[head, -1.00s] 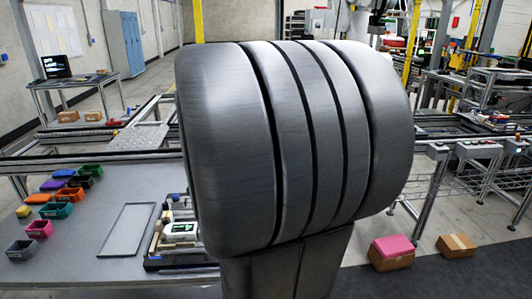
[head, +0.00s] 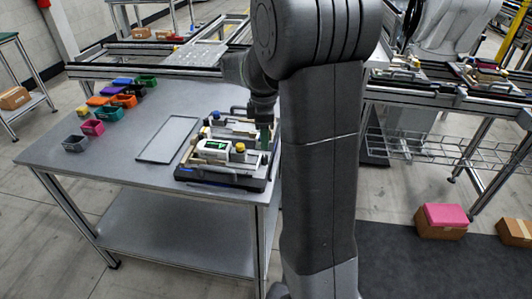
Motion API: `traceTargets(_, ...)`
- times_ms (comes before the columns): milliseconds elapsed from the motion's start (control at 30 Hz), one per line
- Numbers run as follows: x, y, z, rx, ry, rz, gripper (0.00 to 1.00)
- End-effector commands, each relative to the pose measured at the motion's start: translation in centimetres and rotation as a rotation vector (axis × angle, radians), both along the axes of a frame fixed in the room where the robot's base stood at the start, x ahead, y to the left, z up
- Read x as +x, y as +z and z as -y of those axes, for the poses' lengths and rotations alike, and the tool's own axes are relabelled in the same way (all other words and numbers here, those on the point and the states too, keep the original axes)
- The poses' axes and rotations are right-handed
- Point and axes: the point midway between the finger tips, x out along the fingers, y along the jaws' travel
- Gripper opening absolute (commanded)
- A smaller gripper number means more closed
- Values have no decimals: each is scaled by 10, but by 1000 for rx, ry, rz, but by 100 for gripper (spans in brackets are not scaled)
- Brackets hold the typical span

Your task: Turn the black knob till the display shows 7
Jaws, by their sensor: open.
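A white box with a small lit green display (head: 215,146) sits on the dark pallet fixture (head: 214,180) at the right end of the grey table. The digit on the display is too small to read. I cannot make out the black knob; it may be too small or hidden behind my arm. My gripper (head: 265,130) points down over the right part of the fixture, to the right of the display box. It is open, but its fingertips are small and partly hidden. I cannot tell whether it touches anything.
A yellow round part (head: 240,148) sits at the display box's right end. A flat grey tray (head: 168,139) lies left of the fixture. Several coloured bins, including a pink one (head: 92,128), stand on the table's left. A conveyor rail (head: 150,72) runs behind. The table's front left is clear.

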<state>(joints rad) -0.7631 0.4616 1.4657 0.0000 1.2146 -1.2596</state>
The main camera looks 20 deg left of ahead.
Motion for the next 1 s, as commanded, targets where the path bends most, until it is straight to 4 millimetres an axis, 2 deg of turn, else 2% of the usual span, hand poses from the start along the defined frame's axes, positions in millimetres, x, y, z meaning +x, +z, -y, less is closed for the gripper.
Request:
traceTargets(33, -1, -13, 1, -4, -1, -4, 41)
traceTargets(100, -1, -27, 1, -3, -1, -3, 41)
traceTargets(300, 0, -56, 1, -2, -1, -2, 41)
traceTargets(500, 0, -67, 1, 0, -2, 0, 41)
traceTargets(767, 0, -68, 1, 0, -2, 0, 41)
traceTargets(967, 0, -68, 0, 0, -2, 0, 2)
traceTargets(1000, 0, -68, 0, 0, -2, 0, 0)
